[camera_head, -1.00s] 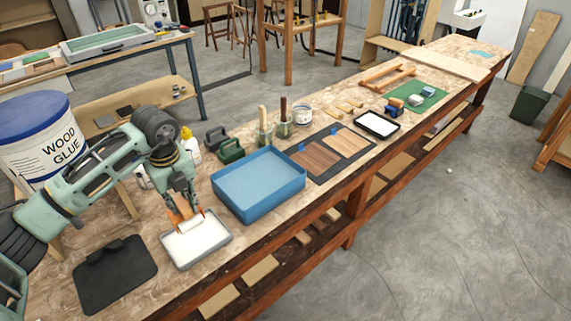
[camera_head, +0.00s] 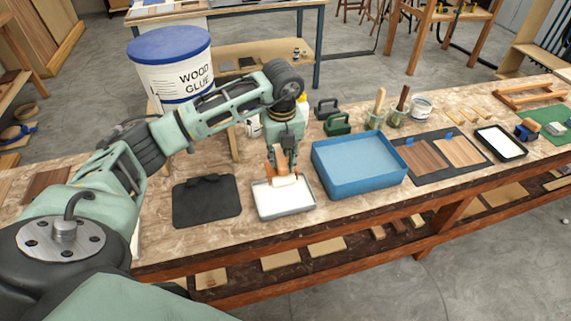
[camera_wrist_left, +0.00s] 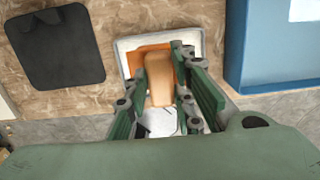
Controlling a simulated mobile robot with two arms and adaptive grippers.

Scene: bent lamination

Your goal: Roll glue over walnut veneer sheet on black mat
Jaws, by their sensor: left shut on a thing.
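My left gripper (camera_head: 282,162) is shut on the handle of a roller with a white roll (camera_head: 285,181). The roller is at the grey glue tray (camera_head: 283,212) with white contents; whether the roll touches the glue is unclear. In the left wrist view the wooden roller handle (camera_wrist_left: 160,80) lies between the fingers, above the tray (camera_wrist_left: 124,46). The dark walnut veneer sheet (camera_head: 420,158) lies on the black mat (camera_head: 440,177) to the right, beside a lighter sheet (camera_head: 460,151). Blue tabs show at their far edges. My right gripper is not in view.
A blue bin (camera_head: 358,182) stands between the glue tray and the veneer mat. A second dark mat (camera_head: 207,205) lies left of the tray. Jars with brushes (camera_head: 376,117) and green and dark blocks (camera_head: 337,124) stand behind. A large glue tub (camera_head: 172,75) is at back left.

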